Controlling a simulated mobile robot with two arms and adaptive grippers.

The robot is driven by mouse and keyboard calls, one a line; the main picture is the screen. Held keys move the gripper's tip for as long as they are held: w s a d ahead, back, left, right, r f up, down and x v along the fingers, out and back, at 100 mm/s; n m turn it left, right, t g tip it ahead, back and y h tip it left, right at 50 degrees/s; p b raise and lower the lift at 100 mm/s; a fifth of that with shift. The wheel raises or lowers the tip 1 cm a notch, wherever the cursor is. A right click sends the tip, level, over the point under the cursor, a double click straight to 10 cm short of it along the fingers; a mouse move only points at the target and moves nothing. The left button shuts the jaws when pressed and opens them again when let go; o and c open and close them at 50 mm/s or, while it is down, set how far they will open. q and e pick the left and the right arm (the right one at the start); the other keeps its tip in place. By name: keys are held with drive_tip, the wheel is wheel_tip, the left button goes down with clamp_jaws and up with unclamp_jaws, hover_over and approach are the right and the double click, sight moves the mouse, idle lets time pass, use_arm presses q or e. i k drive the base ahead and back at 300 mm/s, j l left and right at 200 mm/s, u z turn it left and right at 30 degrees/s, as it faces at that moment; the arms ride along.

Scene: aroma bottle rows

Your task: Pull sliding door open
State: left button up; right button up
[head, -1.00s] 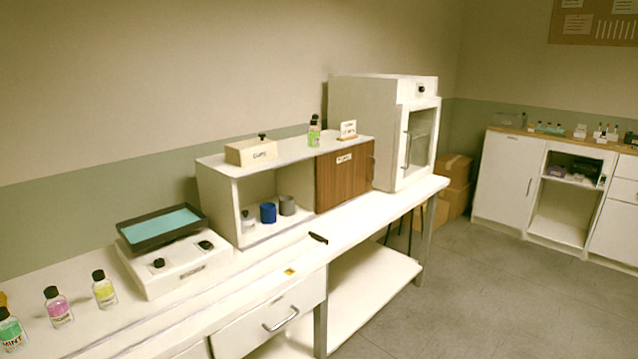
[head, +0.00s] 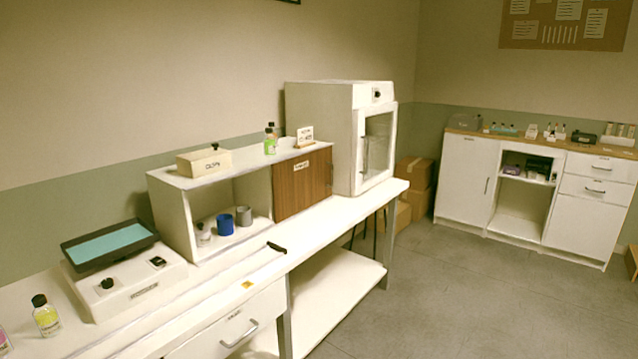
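The brown wooden sliding door (head: 303,184) covers the right part of the white cabinet (head: 172,221) on the bench. It carries a small label and has a dark edge on its right side. The left part of the cabinet is uncovered and shows a blue cup (head: 225,224), a grey cup (head: 244,216) and a small whitish container (head: 203,234) inside. Neither of my grippers is in the head view.
A white oven-like box (head: 341,135) stands right of the cabinet. A shaker with a teal top (head: 108,244) and a yellow bottle (head: 46,318) stand to the left. A black-handled tool (head: 277,247) lies on the bench front. Grey floor (head: 440,290) is clear at the right.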

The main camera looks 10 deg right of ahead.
sight(300, 182)
drive_tip(key=z, duration=0.15)
drive_tip(key=i+l+u, duration=0.25)
drive_tip(key=i+l, duration=0.35)
drive_tip(key=i+l+u, duration=0.2)
drive_tip(key=i+l, duration=0.35)
drive_tip(key=l, duration=0.15)
